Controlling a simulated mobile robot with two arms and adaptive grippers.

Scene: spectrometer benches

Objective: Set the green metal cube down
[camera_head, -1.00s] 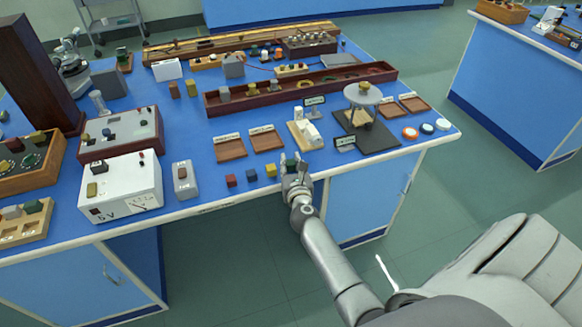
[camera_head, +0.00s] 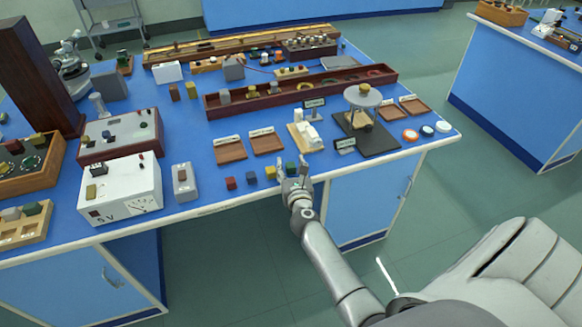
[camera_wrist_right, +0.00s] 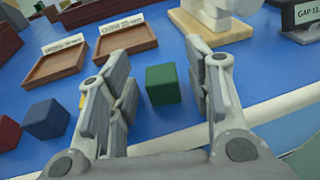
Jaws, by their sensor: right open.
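The green metal cube (camera_wrist_right: 163,84) sits on the blue bench top near its front edge. In the right wrist view it stands between the spread fingers of my right gripper (camera_wrist_right: 160,95), with visible gaps on both sides. In the head view the green cube (camera_head: 291,168) shows just beyond my right gripper (camera_head: 292,171), which is open. My left gripper is in neither view.
A yellow cube (camera_head: 270,172), a blue cube (camera_head: 252,175) and a red cube (camera_head: 231,183) stand in a row to the left. Brown trays (camera_head: 229,150) lie behind them. A white-and-wood device (camera_head: 306,135) stands behind the green cube.

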